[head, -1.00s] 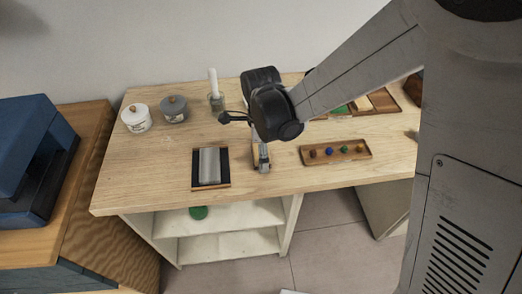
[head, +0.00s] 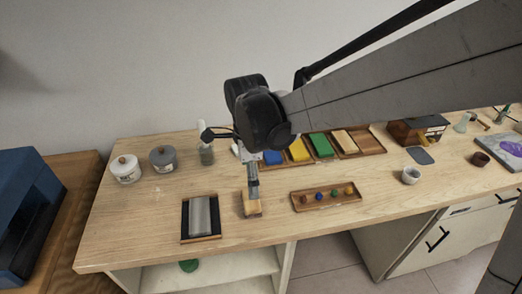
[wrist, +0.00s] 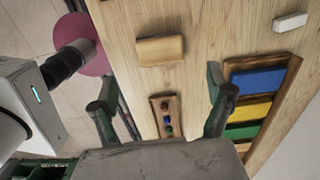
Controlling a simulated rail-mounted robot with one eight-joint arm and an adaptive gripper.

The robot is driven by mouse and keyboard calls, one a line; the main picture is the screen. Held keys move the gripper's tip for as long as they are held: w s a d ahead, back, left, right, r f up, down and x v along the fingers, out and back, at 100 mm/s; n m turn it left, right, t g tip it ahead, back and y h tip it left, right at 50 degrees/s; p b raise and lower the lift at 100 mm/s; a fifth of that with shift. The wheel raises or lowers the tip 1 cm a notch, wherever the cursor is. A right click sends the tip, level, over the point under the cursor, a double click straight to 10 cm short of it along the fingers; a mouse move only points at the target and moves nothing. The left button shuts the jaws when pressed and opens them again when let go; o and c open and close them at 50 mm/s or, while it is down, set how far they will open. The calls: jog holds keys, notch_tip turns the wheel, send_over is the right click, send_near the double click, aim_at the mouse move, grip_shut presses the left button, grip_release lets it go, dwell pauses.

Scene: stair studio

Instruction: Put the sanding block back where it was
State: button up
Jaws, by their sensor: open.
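A tan block (head: 252,208), which looks like the sanding block, lies on the bench right of a black-based tray. It also shows in the wrist view (wrist: 160,50), flat on the wood and beyond my fingertips. My gripper (head: 252,187) hangs down just behind and above it in the head view. In the wrist view my gripper (wrist: 160,105) has its two fingers wide apart with nothing between them. A wooden rack (head: 372,140) at the back holds blue, yellow, green and cream slabs, with a bare space at its right end.
The black-based tray (head: 186,218) holds a grey slab. A small wooden tray (head: 300,204) with coloured knobs sits right of the block. Bare bench lies around the block.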

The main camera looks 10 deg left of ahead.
jog(key=s+d+r+n+t+y, duration=0.1)
jog(key=s+d+r+n, duration=0.15)
jog(key=d+r, duration=0.4)
jog(key=s+d+r+n+t, duration=0.1)
jog(key=d+r+n+t, duration=0.2)
jog(key=d, duration=0.6)
jog(key=s+d+n+t, duration=0.1)
jog(key=s+d+n, duration=0.3)
jog(key=d, duration=0.3)
jog(key=s+d+n+t+h, duration=0.1)
jog(key=s+d+n+t, duration=0.1)
jog(key=s+d+n, duration=0.2)
jog(key=s+d, duration=0.1)
jog(key=d, duration=0.2)
jog(key=shift+d+r+n, duration=0.3)
jog(key=shift+d+n, duration=0.05)
jog(key=shift+f, duration=0.1)
notch_tip(320, 180, down, 2)
jog(key=b, duration=0.2)
jog(key=shift+f+b, duration=0.2)
jog(key=shift+b, duration=0.1)
